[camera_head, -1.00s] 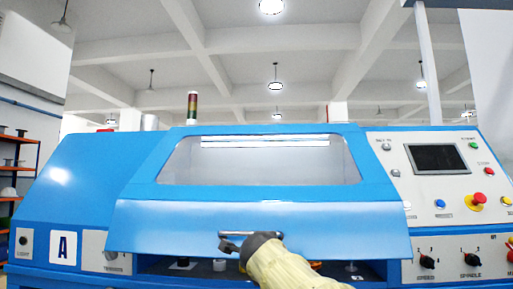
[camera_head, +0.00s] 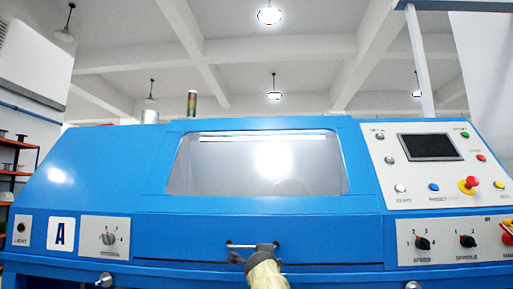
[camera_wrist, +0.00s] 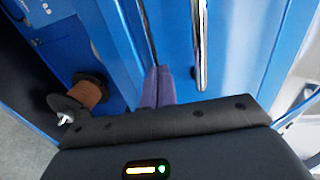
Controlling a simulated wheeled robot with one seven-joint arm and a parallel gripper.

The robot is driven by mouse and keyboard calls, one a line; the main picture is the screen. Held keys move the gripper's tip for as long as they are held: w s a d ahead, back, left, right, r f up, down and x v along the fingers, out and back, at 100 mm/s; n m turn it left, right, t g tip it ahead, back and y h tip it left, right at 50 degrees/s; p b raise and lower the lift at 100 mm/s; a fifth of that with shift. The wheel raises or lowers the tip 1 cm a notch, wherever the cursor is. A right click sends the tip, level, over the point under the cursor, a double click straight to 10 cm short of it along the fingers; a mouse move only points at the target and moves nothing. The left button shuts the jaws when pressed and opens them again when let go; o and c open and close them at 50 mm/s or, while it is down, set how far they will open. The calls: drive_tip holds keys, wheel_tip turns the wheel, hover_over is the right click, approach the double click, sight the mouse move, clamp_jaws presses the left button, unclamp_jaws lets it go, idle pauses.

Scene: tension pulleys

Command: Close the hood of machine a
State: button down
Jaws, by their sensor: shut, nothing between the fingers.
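The blue machine marked A (camera_head: 60,233) fills the head view. Its hood (camera_head: 330,228) has a window and lies level with the body, with no open gap showing below it. The hood's metal handle (camera_head: 243,245) is at its lower middle; in the wrist view the handle (camera_wrist: 199,45) is a shiny bar to the right of the fingers. My gripper (camera_head: 254,252) is at the handle in the head view. In the wrist view my gripper (camera_wrist: 158,72) has its purple fingertips together and empty, beside the handle and close to the blue panel. I cannot tell whether they touch it.
A control panel (camera_head: 430,180) with a screen, knobs and a red button is on the machine's right. A brown spool (camera_wrist: 88,92) sits to the left of the fingers in the wrist view. Orange-framed shelves (camera_head: 15,155) stand at the far left.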

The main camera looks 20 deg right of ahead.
drive_tip(key=w, duration=0.1)
drive_tip(key=w+d, duration=0.1)
drive_tip(key=w+f+t+b, duration=0.1)
drive_tip(key=shift+w+d+f+h, duration=0.1)
drive_tip(key=shift+w+d+h, duration=0.1)
drive_tip(key=shift+d+h, duration=0.1)
drive_tip(key=shift+d, duration=0.15)
idle(0.3)
drive_tip(key=shift+s, duration=0.15)
drive_tip(key=shift+f, duration=0.15)
